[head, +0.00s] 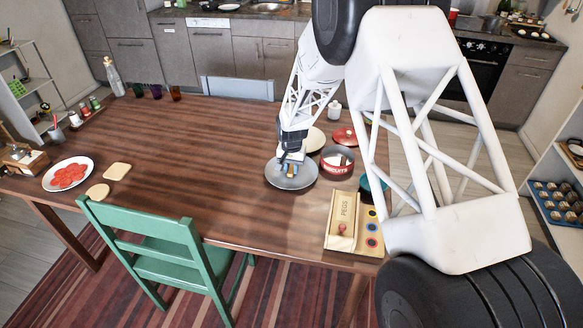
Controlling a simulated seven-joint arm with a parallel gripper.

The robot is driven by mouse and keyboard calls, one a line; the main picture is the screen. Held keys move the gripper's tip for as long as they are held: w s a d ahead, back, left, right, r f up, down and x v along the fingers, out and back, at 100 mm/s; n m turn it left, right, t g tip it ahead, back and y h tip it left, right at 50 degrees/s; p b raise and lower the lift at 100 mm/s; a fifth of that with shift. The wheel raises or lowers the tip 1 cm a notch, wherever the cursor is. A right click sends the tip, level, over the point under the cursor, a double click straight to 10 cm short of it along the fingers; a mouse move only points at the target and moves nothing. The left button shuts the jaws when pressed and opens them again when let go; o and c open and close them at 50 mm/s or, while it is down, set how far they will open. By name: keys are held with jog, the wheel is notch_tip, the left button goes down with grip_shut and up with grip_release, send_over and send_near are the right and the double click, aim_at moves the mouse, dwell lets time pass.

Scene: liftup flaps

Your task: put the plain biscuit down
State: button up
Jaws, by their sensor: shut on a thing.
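My gripper (290,168) is low over a grey round plate (282,183), near the middle of the table. It has blue fingertips and is shut on a small tan piece, which I take to be the plain biscuit. The biscuit is mostly hidden between the fingers, and I cannot tell whether it touches the plate. A red biscuit tin (337,168), open at the top, stands just right of the plate. Its red lid (344,137) lies behind it.
A cream plate (316,138) lies behind the grey plate. A wooden pegs box (342,222) is at the front right. A white plate (53,183) with red slices is at the left. The table's middle left (190,160) is clear. A green chair (150,235) stands in front.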

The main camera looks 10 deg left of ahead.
aim_at(292, 169)
jog(key=o, duration=0.9)
jog(key=shift+f, duration=0.1)
jog(key=shift+r, duration=0.2)
notch_tip(292, 169, up, 12)
dwell(0.4)
dwell(0.5)
